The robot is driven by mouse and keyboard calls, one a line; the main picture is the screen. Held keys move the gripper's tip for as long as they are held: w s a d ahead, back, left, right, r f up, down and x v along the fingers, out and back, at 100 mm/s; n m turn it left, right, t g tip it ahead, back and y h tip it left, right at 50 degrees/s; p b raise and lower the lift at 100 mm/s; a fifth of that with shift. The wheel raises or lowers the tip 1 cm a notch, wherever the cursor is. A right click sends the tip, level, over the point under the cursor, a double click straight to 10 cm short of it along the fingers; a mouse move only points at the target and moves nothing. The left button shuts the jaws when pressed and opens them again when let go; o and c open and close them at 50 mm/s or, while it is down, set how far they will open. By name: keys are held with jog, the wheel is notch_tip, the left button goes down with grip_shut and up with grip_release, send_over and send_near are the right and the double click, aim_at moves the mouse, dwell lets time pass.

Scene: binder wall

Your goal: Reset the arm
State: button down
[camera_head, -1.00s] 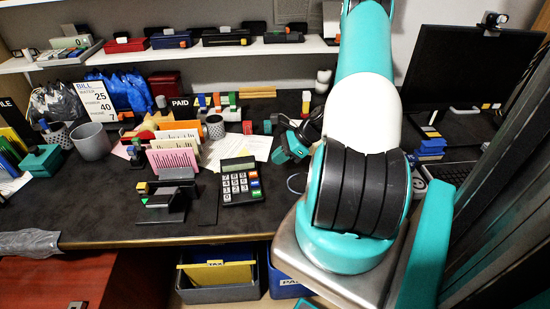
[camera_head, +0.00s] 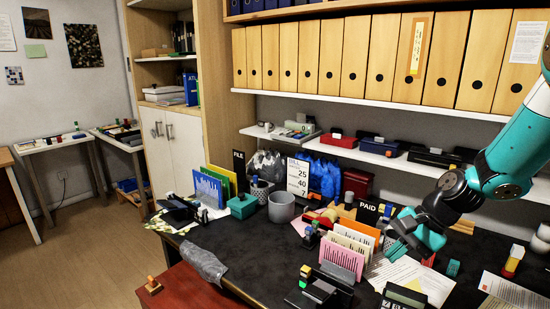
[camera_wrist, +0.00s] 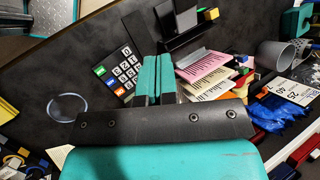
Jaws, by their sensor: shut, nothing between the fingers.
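My gripper (camera_head: 411,236) is at the right of the head view, raised over the dark desk (camera_head: 262,256), near the rack of paper cards (camera_head: 345,252). Its teal fingers also show in the wrist view (camera_wrist: 155,78); they are together with nothing between them. In the wrist view the fingers point at the desk between the calculator (camera_wrist: 117,72) and the pink and orange cards (camera_wrist: 207,68). My arm reaches in from the right edge of the head view.
A row of wooden binders (camera_head: 381,52) fills the upper shelf. A lower shelf holds dark boxes (camera_head: 384,146). A grey cup (camera_head: 281,207), a bill sign (camera_head: 298,176) and blue bags (camera_head: 325,178) crowd the desk. The floor (camera_head: 95,262) at left is clear.

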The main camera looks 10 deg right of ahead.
jog(key=s+a+r+n+g, duration=0.1)
jog(key=s+a+r+n, duration=0.1)
jog(key=a+r+n, duration=0.3)
jog(key=s+a+r+n, duration=0.2)
jog(key=a+n, duration=0.1)
jog(key=a, duration=0.4)
jog(key=s+a+r+n+h, duration=0.1)
jog(key=s+a+r+n, duration=0.1)
jog(key=s+a+n, duration=0.2)
jog(key=s+a+r+n+g+h, duration=0.1)
jog(key=s+a+r+n, duration=0.2)
jog(key=s, duration=0.7)
jog(key=a+n, duration=0.2)
jog(key=n, duration=0.2)
jog(key=shift+s+r, duration=0.15)
jog(key=shift+r, duration=0.05)
